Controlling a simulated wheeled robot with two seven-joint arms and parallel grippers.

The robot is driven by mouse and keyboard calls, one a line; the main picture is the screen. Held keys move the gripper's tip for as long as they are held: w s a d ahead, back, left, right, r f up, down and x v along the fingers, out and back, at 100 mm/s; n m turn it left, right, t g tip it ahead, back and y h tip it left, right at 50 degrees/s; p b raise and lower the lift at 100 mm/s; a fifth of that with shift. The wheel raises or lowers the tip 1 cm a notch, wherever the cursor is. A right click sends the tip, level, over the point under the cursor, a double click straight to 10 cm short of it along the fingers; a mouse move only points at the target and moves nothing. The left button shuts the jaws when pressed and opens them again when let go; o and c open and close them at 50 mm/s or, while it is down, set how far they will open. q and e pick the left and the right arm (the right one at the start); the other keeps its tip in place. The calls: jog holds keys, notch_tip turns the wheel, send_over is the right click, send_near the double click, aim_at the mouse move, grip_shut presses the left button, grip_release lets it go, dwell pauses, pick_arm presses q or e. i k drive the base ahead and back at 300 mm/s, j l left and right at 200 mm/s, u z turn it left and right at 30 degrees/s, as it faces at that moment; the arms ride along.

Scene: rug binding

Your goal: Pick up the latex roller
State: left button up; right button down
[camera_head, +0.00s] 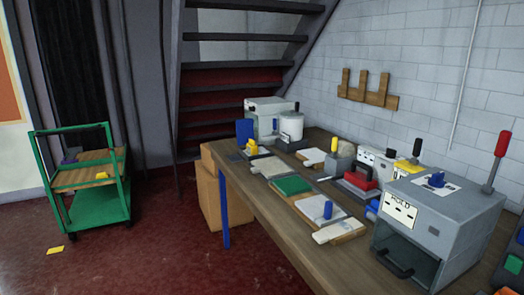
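I cannot tell for sure which item is the latex roller. Several small handled tools stand on the long wooden workbench (262,205). One has an upright blue handle (328,209) and sits on a pale board. Another has a yellow upright handle (334,145) on a grey body, farther back. A red-handled block (360,181) sits near the middle of the bench. Neither of my grippers is in view.
A grey box machine (455,215) with a red-tipped lever stands at the bench's near right. A white cylinder (291,126) stands at the far end. Cardboard boxes (208,190) sit beside the bench. A green cart (100,208) stands left on open red floor.

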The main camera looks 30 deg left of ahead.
aim_at(252, 148)
jog(key=i+j, duration=0.15)
jog(key=j, duration=0.3)
jog(key=i+j+z, duration=0.1)
jog(key=j, duration=0.35)
jog(key=i+j, duration=0.15)
jog(key=j, duration=0.35)
jog(key=i+j, duration=0.15)
jog(key=j, duration=0.3)
jog(key=i+j+z, duration=0.1)
jog(key=j, duration=0.35)
